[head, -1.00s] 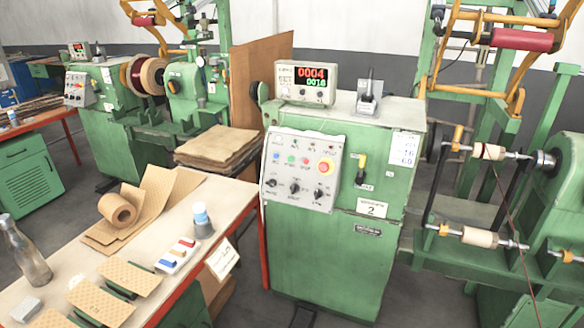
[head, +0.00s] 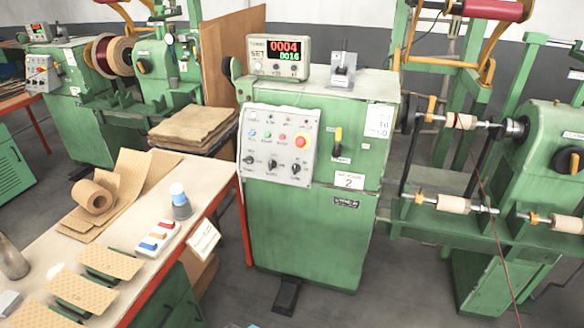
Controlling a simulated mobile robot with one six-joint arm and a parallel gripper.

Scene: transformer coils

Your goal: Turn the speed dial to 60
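The green winding machine cabinet (head: 310,230) stands at the middle of the head view. The dials are a left dial (head: 248,160), a middle dial (head: 271,164) and a right dial (head: 296,168). Their labels and settings are too small to read, so I cannot tell which is the speed dial. A counter display (head: 277,56) on top reads 0004 in red and 0016 in green. My gripper is not in view.
A workbench (head: 150,262) with cardboard strips, a paper roll (head: 92,197) and a blue-capped bottle (head: 181,203) fills the lower left. A foot pedal (head: 287,296) sits on the floor before the cabinet. Winding spindles (head: 454,204) stand at right. Grey floor shows around the pedal.

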